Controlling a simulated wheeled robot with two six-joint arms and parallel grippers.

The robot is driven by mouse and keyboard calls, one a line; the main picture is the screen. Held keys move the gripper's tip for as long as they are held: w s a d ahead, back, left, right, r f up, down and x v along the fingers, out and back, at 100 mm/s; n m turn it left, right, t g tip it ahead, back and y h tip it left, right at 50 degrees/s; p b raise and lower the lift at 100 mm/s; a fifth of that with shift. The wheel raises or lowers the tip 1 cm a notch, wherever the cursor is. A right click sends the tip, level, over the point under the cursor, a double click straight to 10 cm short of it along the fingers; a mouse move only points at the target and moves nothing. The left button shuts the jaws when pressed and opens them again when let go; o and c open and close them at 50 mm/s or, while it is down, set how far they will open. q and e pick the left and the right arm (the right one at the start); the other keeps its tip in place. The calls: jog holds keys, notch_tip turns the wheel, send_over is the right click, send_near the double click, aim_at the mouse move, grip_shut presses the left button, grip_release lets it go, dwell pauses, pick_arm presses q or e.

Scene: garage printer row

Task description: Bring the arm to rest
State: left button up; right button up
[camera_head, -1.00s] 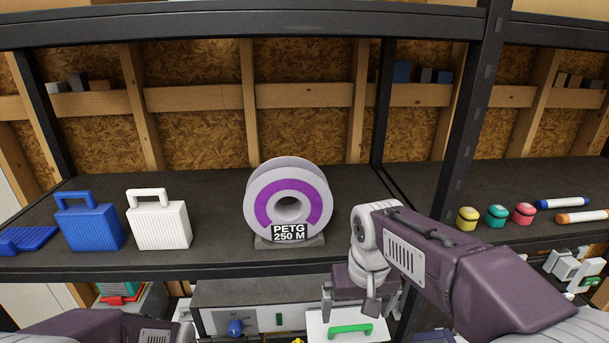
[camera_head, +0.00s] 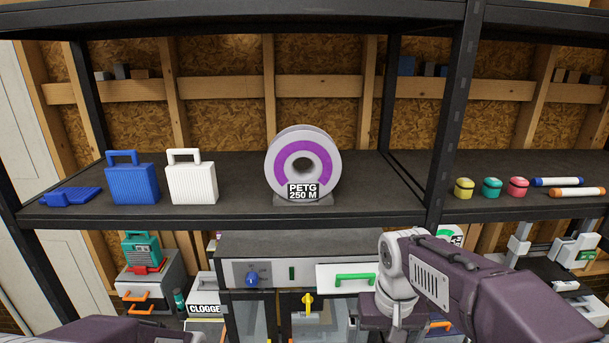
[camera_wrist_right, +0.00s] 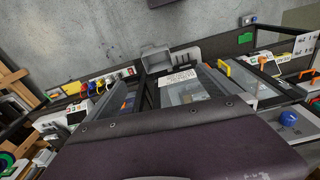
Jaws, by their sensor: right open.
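My right arm (camera_head: 450,280) comes in from the lower right, in front of the shelf. Its gripper (camera_head: 390,334) hangs down at the bottom edge, partly cut off, in front of the printer row. It is open, and I see nothing held in it. Only a dark piece of my left arm (camera_head: 100,330) shows at the bottom left of the head view. The left gripper is outside both views.
A black shelf (camera_head: 240,208) crosses ahead, carrying a purple-and-white PETG spool (camera_head: 276,177), a blue case (camera_head: 132,184) and a white case (camera_head: 192,184). Below it stands a printer with a green-handled white drawer (camera_head: 335,287). My right forearm passes close to the shelf's front post.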

jog(key=s+d+f+b, duration=0.1)
jog(key=s+f+b, duration=0.1)
jog(key=f, duration=0.6)
jog(key=s+f+b, duration=0.3)
jog(key=f+b, duration=0.1)
jog(key=f, duration=0.4)
jog(key=s+d+f+b, duration=0.1)
jog(key=s+f+b, duration=0.1)
jog(key=f, duration=0.6)
jog(key=shift+s+d+b, duration=0.35)
jog(key=shift+b, duration=0.5)
jog(key=shift+w+f, duration=0.1)
jog(key=shift+f, duration=0.05)
